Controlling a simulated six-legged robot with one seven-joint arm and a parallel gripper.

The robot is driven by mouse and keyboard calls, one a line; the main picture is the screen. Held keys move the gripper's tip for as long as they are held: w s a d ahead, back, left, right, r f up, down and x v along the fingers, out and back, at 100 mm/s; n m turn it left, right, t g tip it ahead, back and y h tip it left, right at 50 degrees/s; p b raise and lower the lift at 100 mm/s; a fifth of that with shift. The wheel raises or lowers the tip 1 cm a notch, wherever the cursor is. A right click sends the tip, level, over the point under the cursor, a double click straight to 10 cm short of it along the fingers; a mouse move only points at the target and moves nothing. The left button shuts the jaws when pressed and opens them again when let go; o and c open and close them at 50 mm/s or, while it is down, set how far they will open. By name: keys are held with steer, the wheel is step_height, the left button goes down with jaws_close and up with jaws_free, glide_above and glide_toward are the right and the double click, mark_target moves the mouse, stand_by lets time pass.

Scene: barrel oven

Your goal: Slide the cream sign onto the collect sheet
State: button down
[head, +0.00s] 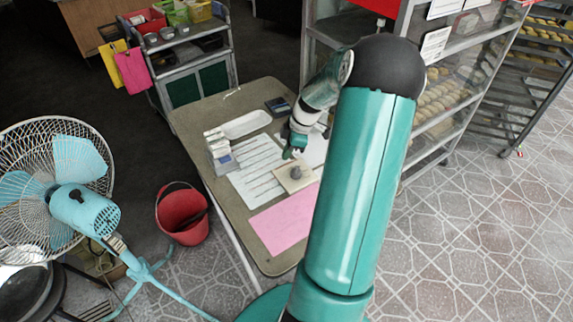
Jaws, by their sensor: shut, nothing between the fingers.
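The cream sign (286,178) is a small, flat, roughly square piece with a dark grey lump on top. It lies on the table in the head view, overlapping the right edge of a white printed sheet (249,172). A plain pink sheet (283,222) lies just in front of the sign; no lettering on it is readable, so I cannot confirm it is the collect sheet. The sign is near the pink sheet's back edge. My gripper (291,153) is shut and empty, just behind the sign; whether it touches the sign is unclear.
A white tray (246,124), a dark box (278,106) and a small white-and-grey stand (220,152) are on the table (228,205). My arm hides the table's right side. A red bucket (183,218) and blue fan (82,208) stand left; bread racks (441,98) stand right.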

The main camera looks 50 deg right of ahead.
mark_target(286, 178)
steer(key=x, duration=1)
steer(key=shift+f, duration=0.1)
steer(key=shift+s+d+r, duration=0.2)
steer(key=shift+s+d, duration=0.8)
steer(key=shift+d, duration=0.15)
steer(key=shift+s+d, duration=0.25)
steer(key=s+d, duration=0.4)
steer(key=d, duration=0.1)
steer(key=s+d, duration=0.5)
steer(key=shift+s+d, duration=0.1)
steer(key=shift+s, duration=0.05)
